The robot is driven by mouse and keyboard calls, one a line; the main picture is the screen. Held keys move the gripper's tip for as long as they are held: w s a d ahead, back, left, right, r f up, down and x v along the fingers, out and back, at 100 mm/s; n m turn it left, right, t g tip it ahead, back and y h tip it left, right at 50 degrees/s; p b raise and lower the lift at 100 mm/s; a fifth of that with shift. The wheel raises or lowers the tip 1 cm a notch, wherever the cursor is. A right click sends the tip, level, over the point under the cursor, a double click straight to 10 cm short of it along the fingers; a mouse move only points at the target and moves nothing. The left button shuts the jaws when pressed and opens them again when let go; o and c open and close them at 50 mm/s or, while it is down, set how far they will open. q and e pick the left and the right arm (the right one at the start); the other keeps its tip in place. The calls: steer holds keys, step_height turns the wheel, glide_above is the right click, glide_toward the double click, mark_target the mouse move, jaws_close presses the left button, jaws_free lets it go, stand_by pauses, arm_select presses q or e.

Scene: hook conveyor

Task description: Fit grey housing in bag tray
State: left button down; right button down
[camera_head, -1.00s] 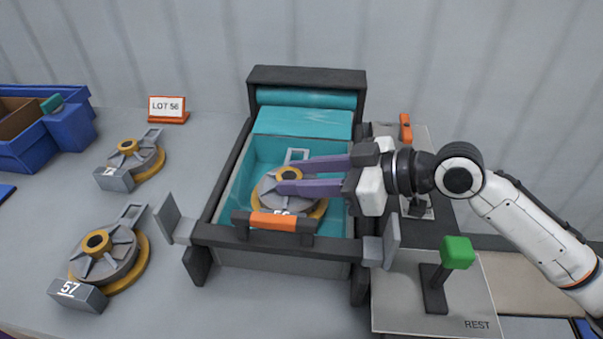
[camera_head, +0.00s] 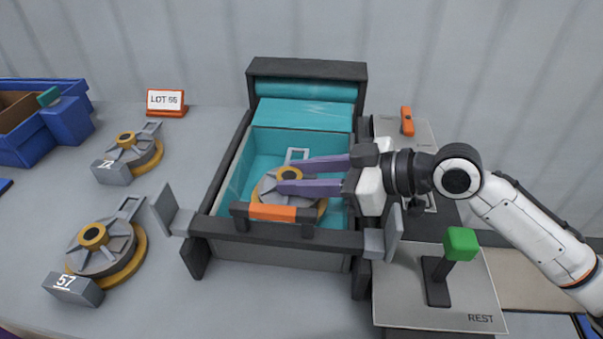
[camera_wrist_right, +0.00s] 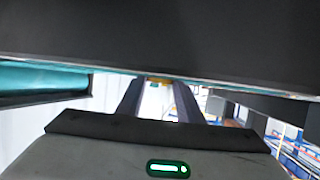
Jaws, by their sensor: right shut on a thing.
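A grey housing (camera_head: 268,189) with a yellow hub and yellow base ring sits inside the teal-lined bag tray (camera_head: 225,190). My right gripper (camera_head: 281,177) reaches in from the right, its purple fingers shut on the housing's hub. The tray's front bar with an orange grip (camera_head: 272,212) hides the housing's front. In the right wrist view the fingers (camera_wrist_right: 160,95) show, with a bit of yellow (camera_wrist_right: 158,80) between them; a dark surface covers most of the top. My left gripper is not in view.
Two more grey housings, one marked 57 (camera_head: 103,248) and one marked 72 (camera_head: 132,152), stand on the table at left. A blue bin (camera_head: 68,125) and a LOT 56 sign (camera_head: 166,103) are behind. A REST plate (camera_head: 460,290) with a green-topped lever (camera_head: 460,244) is at right.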

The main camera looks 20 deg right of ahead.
steer(key=shift+f+b, duration=0.5)
steer(key=shift+f, duration=0.2)
steer(key=c, duration=1.3)
jaws_free()
steer(key=shift+c, duration=0.2)
steer(key=shift+o, duration=0.9)
steer(key=shift+f, duration=0.1)
